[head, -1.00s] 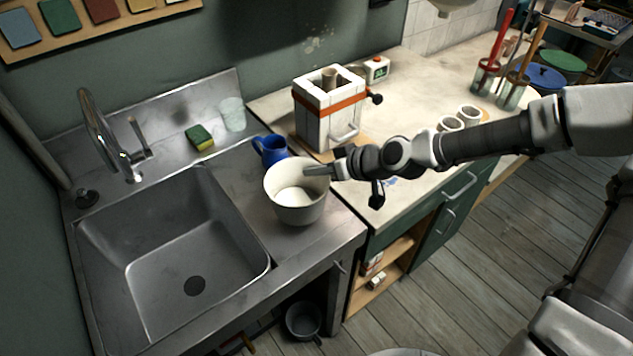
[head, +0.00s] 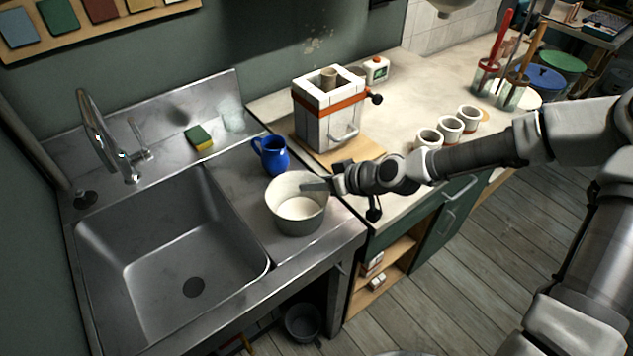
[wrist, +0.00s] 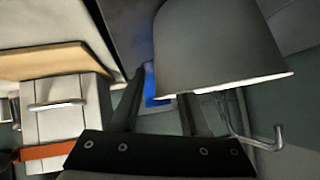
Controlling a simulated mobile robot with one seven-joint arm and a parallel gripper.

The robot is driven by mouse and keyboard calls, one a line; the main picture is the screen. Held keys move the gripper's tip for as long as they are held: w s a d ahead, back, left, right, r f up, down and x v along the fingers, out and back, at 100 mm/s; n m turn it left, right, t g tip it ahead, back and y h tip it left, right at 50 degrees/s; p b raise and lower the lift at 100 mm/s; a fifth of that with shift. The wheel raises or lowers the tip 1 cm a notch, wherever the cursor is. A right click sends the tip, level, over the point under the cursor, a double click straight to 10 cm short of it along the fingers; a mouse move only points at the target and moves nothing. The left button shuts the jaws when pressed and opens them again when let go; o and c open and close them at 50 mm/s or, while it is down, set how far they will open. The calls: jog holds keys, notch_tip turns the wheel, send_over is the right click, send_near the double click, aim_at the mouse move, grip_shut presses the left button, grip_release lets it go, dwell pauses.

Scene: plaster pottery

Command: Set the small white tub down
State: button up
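The small white tub (head: 297,217) is upright at the right end of the steel counter and looks to rest on it. In the wrist view the tub (wrist: 215,50) fills the upper middle, its pale rim towards me. My gripper (head: 314,185) is at the tub's right rim, with one finger reaching inside. In the wrist view my gripper (wrist: 160,90) has its fingers spread apart, one outside the wall and one going in behind the rim. A gap shows between the outer finger and the wall. The inner fingertip is hidden by the tub.
A blue jug (head: 272,157) stands just behind the tub. The sink basin (head: 165,260) lies to the left. A white box with an orange band (head: 325,118) stands on a board behind right. Several white cups (head: 449,128) stand further right. The counter's front edge is close.

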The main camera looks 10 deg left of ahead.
jog(key=shift+r, duration=0.25)
jog(key=p+v, duration=0.2)
jog(key=v, duration=1)
jog(key=shift+f, duration=0.1)
